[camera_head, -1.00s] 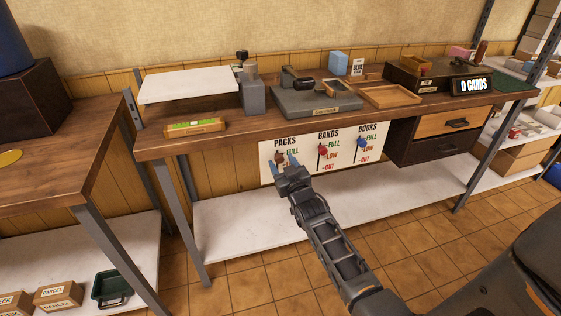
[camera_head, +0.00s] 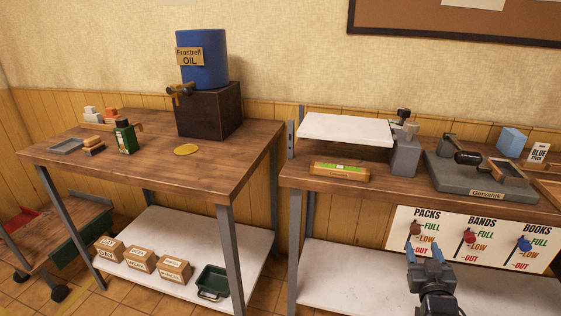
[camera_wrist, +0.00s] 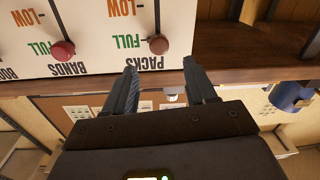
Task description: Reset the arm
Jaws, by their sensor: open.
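My gripper (camera_head: 429,254) is open and empty, in front of the lower part of the white sign board (camera_head: 398,239) under the right-hand bench. The board has three sliders marked PACKS, BANDS and BOOKS, each with FULL, LOW and OUT. The brown PACKS knob (camera_head: 415,229), red BANDS knob (camera_head: 469,237) and blue BOOKS knob (camera_head: 524,243) all stand near FULL. In the wrist view the fingers (camera_wrist: 160,88) are spread apart, with the PACKS knob (camera_wrist: 158,45) beyond them, not touched, and the BANDS knob (camera_wrist: 63,50) to its left.
A grey press (camera_head: 455,187) labelled Gorvanik and a raised white shelf (camera_head: 345,129) are on the right-hand bench. The left bench (camera_head: 215,172) carries a blue oil drum (camera_head: 204,57). A gap of floor lies between the benches. Boxes sit on the lower left shelf.

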